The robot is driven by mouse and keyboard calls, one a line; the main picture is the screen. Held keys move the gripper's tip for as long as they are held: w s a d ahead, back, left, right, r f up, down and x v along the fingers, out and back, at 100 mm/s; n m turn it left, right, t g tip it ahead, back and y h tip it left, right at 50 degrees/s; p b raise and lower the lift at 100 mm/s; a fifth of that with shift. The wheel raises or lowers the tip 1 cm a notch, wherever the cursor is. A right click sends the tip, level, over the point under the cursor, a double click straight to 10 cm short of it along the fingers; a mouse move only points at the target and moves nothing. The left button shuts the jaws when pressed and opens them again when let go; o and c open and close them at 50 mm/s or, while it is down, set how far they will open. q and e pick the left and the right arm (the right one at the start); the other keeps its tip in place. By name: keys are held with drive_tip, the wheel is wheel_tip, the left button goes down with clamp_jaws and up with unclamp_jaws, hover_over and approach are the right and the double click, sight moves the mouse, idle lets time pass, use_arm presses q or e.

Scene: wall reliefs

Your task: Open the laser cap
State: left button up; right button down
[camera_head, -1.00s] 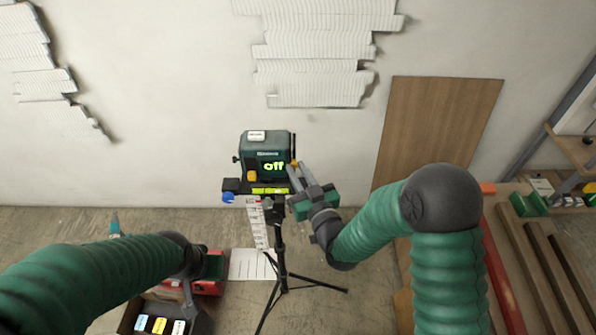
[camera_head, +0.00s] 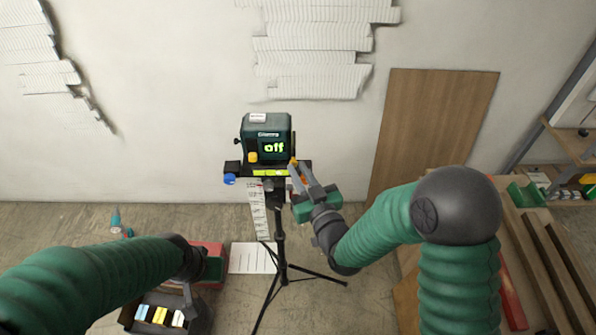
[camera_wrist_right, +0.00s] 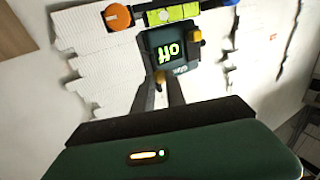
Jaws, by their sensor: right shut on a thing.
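The laser (camera_head: 266,125) is a dark teal box with a lit green "off" display (camera_head: 274,148) and a yellow knob (camera_head: 252,157) on its front. It stands on a tripod (camera_head: 281,240). My right gripper (camera_head: 295,170) is at the laser's lower right side, shut on a small yellow-orange piece (camera_head: 293,161), probably the cap. In the right wrist view the laser (camera_wrist_right: 172,46) appears upside down, and the piece (camera_wrist_right: 160,76) shows between the fingertips. My left gripper (camera_head: 188,290) is low at the left; its fingers are unclear.
A level vial (camera_head: 270,173), a blue knob (camera_head: 229,179) and an orange knob (camera_wrist_right: 117,17) are on the mount. A box with coloured items (camera_head: 150,318) stands lower left. A wooden board (camera_head: 432,130) leans on the wall. A shelf (camera_head: 565,150) stands right.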

drive_tip(key=c, duration=2.1)
unclamp_jaws()
drive_tip(key=shift+a, duration=0.2)
drive_tip(key=shift+c, duration=0.2)
drive_tip(key=o, duration=0.5)
drive_tip(key=shift+w+d+f, duration=0.1)
drive_tip(key=shift+w+f, duration=0.15)
drive_tip(key=shift+w, duration=0.35)
drive_tip(key=shift+o, duration=1.2)
drive_tip(key=shift+w+f, duration=0.1)
drive_tip(key=shift+w, duration=0.1)
drive_tip(key=shift+o, duration=0.4)
drive_tip(key=shift+s+a+r, duration=0.2)
drive_tip(key=shift+s+r, duration=0.1)
drive_tip(key=shift+s, duration=0.2)
use_arm(q)
wheel_tip(320, 180, up, 13)
drive_tip(key=w+p, duration=0.1)
drive_tip(key=p, duration=1.2)
drive_tip(key=shift+d+r+p, duration=0.15)
drive_tip(key=shift+d+p, duration=0.1)
drive_tip(key=shift+p, duration=0.05)
use_arm(e)
drive_tip(key=v, duration=1.6)
drive_tip(key=shift+s+d, duration=0.3)
drive_tip(key=shift+d, duration=0.05)
use_arm(q)
drive_tip(key=shift+a, duration=0.15)
use_arm(e)
drive_tip(key=shift+a+f, duration=0.15)
